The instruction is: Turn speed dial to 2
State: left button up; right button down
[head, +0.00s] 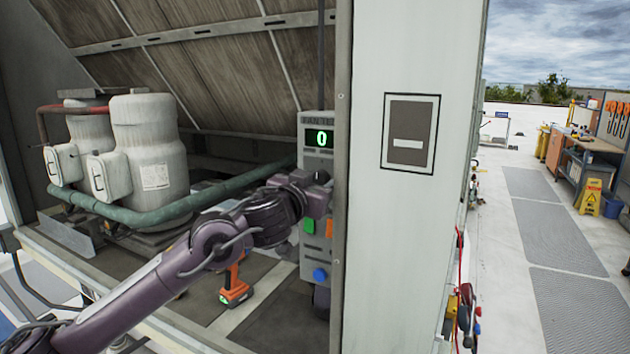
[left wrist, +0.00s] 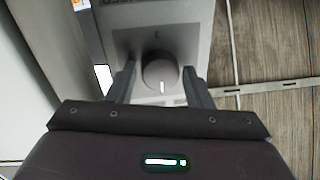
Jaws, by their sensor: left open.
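The grey control box (head: 318,158) stands at the left edge of the light panel. Its display (head: 319,138) reads a green 0. The speed dial (left wrist: 160,70) is a round grey knob with a white mark, which points to the bottom of the left wrist picture. In the head view my gripper hides the dial. My left gripper (head: 321,184) is at the box front, below the display. In the left wrist view its two fingers stand open on either side of the dial. I cannot tell whether they touch it. My right gripper is not in view.
Below the gripper the box has a green button (head: 309,226), an orange one (head: 329,228) and a blue knob (head: 320,274). An orange drill (head: 235,287) stands on the cooler floor. White tanks (head: 150,150) and a green pipe (head: 165,217) are at left.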

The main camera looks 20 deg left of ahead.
pick_arm(q)
jog(key=c, duration=0.7)
jog(key=shift+f, duration=0.1)
jog(key=shift+a+f+m+t+h+b, duration=0.1)
jog(key=shift+m+h+b, duration=0.25)
jog(key=shift+m+b, duration=2.7)
jog(key=shift+d+m+t+h+b, duration=0.1)
jog(key=shift+m+h+b, duration=0.55)
jog(key=shift+m, duration=4.55)
jog(key=shift+a+f+m+t+h+b, duration=0.1)
jog(key=shift+m+b, duration=2.1)
jog(key=shift+m, duration=2.25)
